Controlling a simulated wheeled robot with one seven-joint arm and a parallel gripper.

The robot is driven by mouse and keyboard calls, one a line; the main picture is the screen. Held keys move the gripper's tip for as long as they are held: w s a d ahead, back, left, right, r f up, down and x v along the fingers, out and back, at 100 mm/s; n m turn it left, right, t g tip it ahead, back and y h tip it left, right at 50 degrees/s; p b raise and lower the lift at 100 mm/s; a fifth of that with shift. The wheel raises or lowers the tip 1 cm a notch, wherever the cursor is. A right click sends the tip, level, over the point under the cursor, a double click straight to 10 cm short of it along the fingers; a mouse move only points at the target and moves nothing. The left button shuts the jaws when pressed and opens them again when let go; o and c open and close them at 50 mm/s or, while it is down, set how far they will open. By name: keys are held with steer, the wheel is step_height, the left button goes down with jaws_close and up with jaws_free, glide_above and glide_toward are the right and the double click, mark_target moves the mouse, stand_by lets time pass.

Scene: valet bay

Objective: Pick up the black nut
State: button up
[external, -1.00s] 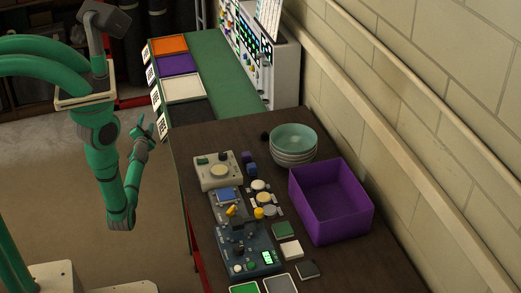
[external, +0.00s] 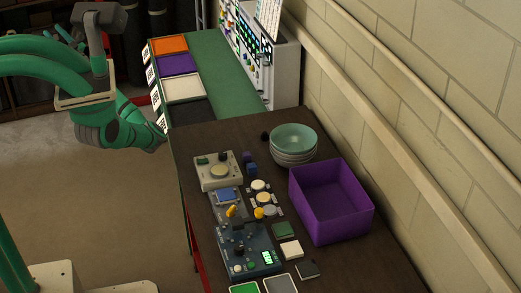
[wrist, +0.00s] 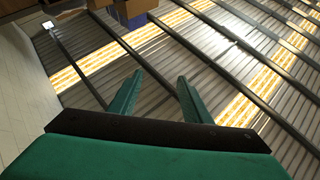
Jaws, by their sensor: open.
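A small black object (external: 265,136) lies on the dark brown table, just left of the stacked bowls; it may be the black nut but is too small to tell. My gripper (wrist: 158,92) shows in the wrist view with its two green fingers apart and nothing between them. It points up toward a corrugated ceiling, so no nut is in that view. In the external view my arm is folded at the upper left, and green fingertips (external: 66,34) show behind it, well away from the table.
Stacked bowls (external: 293,138) and a purple bin (external: 329,203) stand along the wall side of the brown table (external: 370,258). A beige control box (external: 217,172), a dark control panel (external: 247,250) and several small parts crowd the middle. A green bench (external: 225,83) with coloured trays adjoins behind.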

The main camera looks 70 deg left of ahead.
steer(key=w+a+f+t+h, duration=0.1)
steer(key=w+a+f+t, duration=0.2)
steer(key=w, duration=0.4)
steer(key=w+a+f+t+h, duration=0.1)
steer(key=w+a+f+t, duration=0.15)
steer(key=w, duration=0.45)
steer(key=w+a+f+t, duration=0.3)
steer(key=w+t, duration=0.1)
steer(key=w, duration=0.3)
steer(key=w+d+f+m+t+h, duration=0.1)
steer(key=w+d+f+t+h, duration=0.2)
steer(key=w, duration=0.7)
steer(key=w+d+f+m+t, duration=0.15)
steer(key=w+f, duration=0.25)
steer(key=w, duration=0.6)
steer(key=w+d+f+t+h, duration=0.2)
steer(key=w+d+f+t, duration=0.15)
steer(key=w, duration=0.65)
steer(key=w+d+f+m+h, duration=0.1)
steer(key=w+d+f+h, duration=0.25)
steer(key=w+d, duration=0.7)
steer(key=m+h, duration=0.3)
steer(key=h, duration=0.5)
glide_above(265, 136)
steer(key=a, duration=0.1)
step_height(265, 136, down, 8)
steer(key=shift+s, duration=0.1)
steer(key=shift+a+f, duration=0.2)
steer(key=shift+f, duration=2.8)
jaws_close()
